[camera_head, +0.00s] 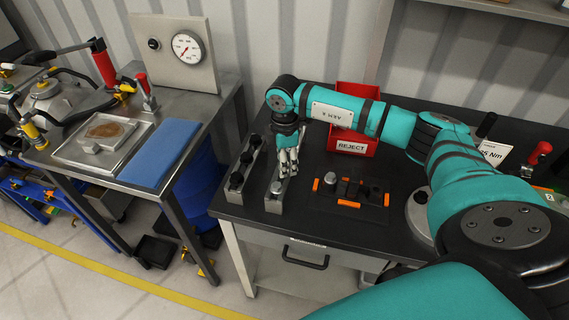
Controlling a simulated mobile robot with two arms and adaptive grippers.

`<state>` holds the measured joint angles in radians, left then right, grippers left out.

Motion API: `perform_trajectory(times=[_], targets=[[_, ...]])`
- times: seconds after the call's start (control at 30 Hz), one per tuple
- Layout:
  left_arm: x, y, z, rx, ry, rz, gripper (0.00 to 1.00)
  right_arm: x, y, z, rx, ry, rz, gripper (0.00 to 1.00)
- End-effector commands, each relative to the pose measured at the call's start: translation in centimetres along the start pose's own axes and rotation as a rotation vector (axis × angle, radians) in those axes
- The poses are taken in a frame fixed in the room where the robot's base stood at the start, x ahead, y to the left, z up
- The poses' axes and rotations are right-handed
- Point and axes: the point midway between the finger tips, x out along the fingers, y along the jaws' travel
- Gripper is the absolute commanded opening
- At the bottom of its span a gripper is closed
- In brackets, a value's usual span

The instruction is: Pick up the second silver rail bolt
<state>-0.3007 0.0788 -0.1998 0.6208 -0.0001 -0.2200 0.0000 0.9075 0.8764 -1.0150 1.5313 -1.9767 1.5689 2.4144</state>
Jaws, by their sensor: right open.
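My right gripper (287,168) reaches down from the teal arm over a narrow metal rail (272,206) on the dark workbench. Its fingers are open and point down. A silver bolt (277,187) stands on this rail, just in front of and below the fingertips. Anything between or behind the fingers is hidden, and I cannot tell whether they touch a bolt. A second rail with several black bolts (236,182) lies to the left. My left gripper is not in view.
A dark fixture plate with orange corners (348,207) lies right of the rail, holding a silver cylinder (330,179) and black parts. A red REJECT bin (352,148) stands behind it. A separate steel table (105,172) with a blue mat (157,154) stands left across a gap.

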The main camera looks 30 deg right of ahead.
Motion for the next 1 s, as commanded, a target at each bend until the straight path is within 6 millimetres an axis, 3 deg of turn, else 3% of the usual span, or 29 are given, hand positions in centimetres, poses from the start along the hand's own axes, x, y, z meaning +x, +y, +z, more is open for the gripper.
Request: perform_trajectory(times=[0.2,0.6,0.87,1.0], targets=[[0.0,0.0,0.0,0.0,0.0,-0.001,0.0,0.1,0.0,0.0,0.0,0.0,0.0,0.49],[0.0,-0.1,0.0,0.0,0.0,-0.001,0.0,0.1,0.0,0.0,0.0,0.0,0.0,0.0],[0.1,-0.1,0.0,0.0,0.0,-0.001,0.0,0.0,0.0,0.0,0.0,0.001,0.0,0.0],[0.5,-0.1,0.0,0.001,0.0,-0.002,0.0,-0.9,0.1,0.0,0.001,0.002,0.002,0.0]])
